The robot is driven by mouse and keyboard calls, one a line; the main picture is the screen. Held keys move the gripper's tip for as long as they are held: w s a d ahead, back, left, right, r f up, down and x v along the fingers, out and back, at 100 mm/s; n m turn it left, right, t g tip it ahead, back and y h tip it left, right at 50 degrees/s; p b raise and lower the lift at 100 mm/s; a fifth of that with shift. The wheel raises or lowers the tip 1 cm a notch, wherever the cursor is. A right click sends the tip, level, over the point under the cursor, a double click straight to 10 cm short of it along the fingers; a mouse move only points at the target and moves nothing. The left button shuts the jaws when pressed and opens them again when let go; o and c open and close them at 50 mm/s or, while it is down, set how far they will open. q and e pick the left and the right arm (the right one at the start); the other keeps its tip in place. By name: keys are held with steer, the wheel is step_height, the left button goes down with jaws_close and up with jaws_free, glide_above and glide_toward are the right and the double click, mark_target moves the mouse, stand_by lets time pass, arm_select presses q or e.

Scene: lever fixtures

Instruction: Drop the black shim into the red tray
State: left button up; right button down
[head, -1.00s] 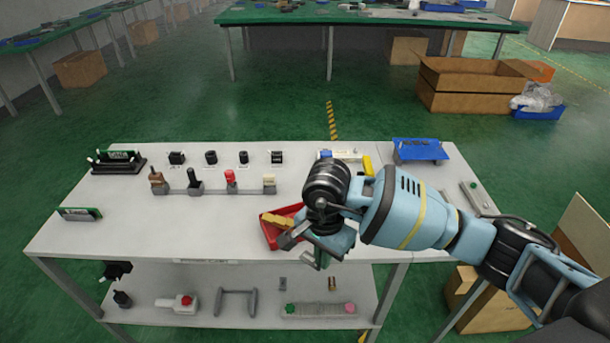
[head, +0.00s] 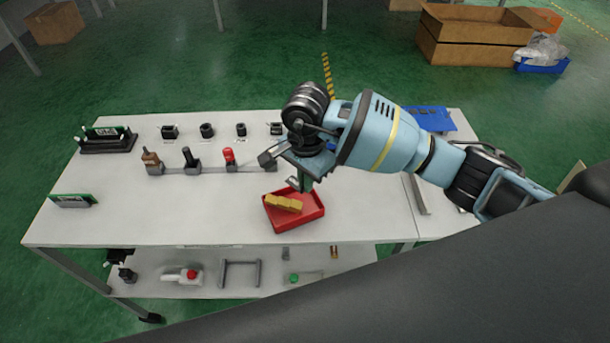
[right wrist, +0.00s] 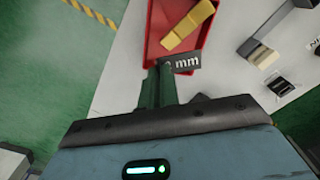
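The red tray (head: 309,221) lies on the near part of the white table, with a yellow block (head: 284,203) inside toward its left. My right gripper (head: 303,184) is just above the tray's far edge, pointing down. In the right wrist view, its green fingers (right wrist: 160,84) are close together on the black shim (right wrist: 185,64), a small dark plate with white "mm" lettering. The shim overlaps the end of the red tray (right wrist: 154,40) in that view; its height above the tray is hard to tell. The left gripper is out of view.
A row of lever fixtures (head: 190,160) stands left of the tray, with small black blocks (head: 207,130) behind. A blue tray (head: 430,119) is at the back right. A board in a black stand (head: 105,141) is at the far left.

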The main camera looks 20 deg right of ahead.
steer(key=b, duration=0.2)
glide_above(306, 212)
step_height(306, 212, down, 6)
steer(key=shift+r, duration=0.15)
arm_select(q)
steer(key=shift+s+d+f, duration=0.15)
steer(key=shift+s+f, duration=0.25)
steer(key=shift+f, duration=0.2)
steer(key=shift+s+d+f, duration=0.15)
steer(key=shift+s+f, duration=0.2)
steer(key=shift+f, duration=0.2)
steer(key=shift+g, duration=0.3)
arm_select(e)
steer(key=c, duration=1.6)
jaws_free()
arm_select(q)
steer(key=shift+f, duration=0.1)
arm_select(e)
steer(key=shift+o, duration=0.2)
steer(key=shift+w+r, duration=0.1)
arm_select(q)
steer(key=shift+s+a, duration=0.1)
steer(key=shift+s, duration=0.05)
arm_select(e)
steer(key=shift+r, duration=3.85)
